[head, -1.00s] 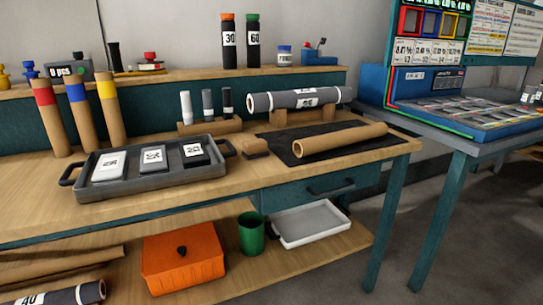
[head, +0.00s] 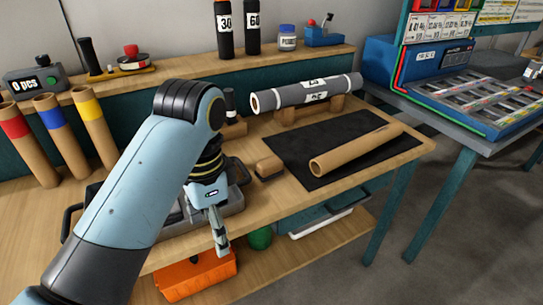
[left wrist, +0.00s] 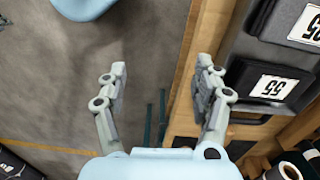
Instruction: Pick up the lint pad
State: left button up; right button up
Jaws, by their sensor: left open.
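A small brown rounded block (head: 269,167), which looks like the lint pad, lies on the bench at the left edge of the black mat (head: 297,145). My left gripper (head: 219,238) points down in front of the bench's front edge, left of the block and nearer to me, apart from it. In the left wrist view the left gripper (left wrist: 160,80) is open and empty, with grey floor and the bench edge between its fingers. The block cannot be made out there. My right gripper is not in view.
My left arm hides most of the grey tray (head: 233,205); its dark pads (left wrist: 268,86) show in the left wrist view. A brown roll (head: 365,150) lies on the mat. A grey roll (head: 305,92) rests on a wooden stand behind. An orange box (head: 196,276) sits on the lower shelf.

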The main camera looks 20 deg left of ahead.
aim_at(269, 168)
jog(key=i, duration=0.85)
